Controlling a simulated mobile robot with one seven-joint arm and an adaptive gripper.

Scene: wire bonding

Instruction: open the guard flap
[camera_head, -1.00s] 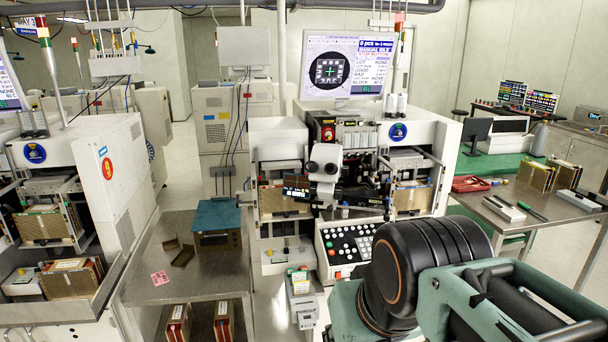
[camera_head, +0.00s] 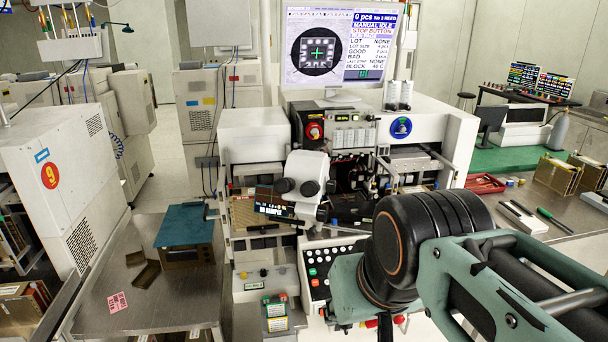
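The wire bonding machine (camera_head: 262,143) stands in the middle of the head view, white, with a microscope head (camera_head: 304,187) over its dark work area. A small dark panel with lit lettering (camera_head: 274,209) sits left of the microscope. I cannot tell for certain which part is the guard flap; the work area is small and crowded in the picture. My arm's black joint and teal links cover the lower right, in front of the machine's right front. My gripper is not in view.
A button panel (camera_head: 318,252) is at the machine's front, partly behind my arm. A steel table (camera_head: 150,305) with a teal-topped box (camera_head: 185,226) stands at left. A right-hand table (camera_head: 548,224) holds tools and a red tray (camera_head: 484,184). A monitor (camera_head: 335,50) stands on the machine.

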